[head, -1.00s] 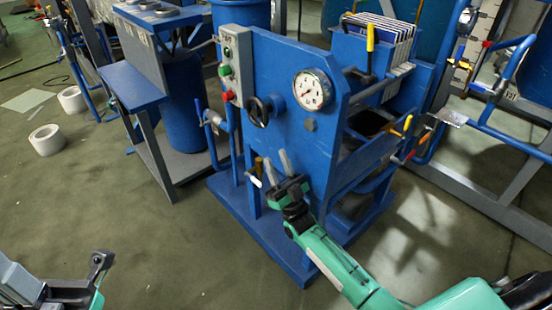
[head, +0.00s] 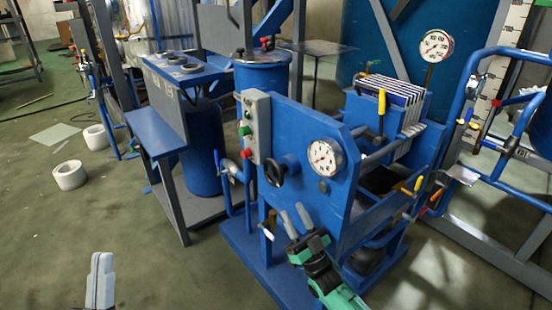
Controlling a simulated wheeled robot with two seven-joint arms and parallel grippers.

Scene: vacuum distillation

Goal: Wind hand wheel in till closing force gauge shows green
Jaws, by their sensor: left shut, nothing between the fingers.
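The black hand wheel (head: 272,171) sits on the front of the blue press plate (head: 300,135). The round white-faced gauge (head: 325,157) is to its right; its needle shows, but I cannot make out a green zone. My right gripper (head: 294,213) is in front of the press, below and slightly right of the wheel. Its two grey fingers point up, apart and empty, and do not appear to touch the wheel. My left gripper (head: 101,275) is at the bottom left, far from the press, shut and empty.
A control box (head: 256,125) with green and red buttons is left of the wheel. A yellow-handled lever (head: 382,104) and white plates (head: 408,88) are behind the gauge. A second gauge (head: 436,46) stands behind. White rolls (head: 70,175) lie on the open floor at left.

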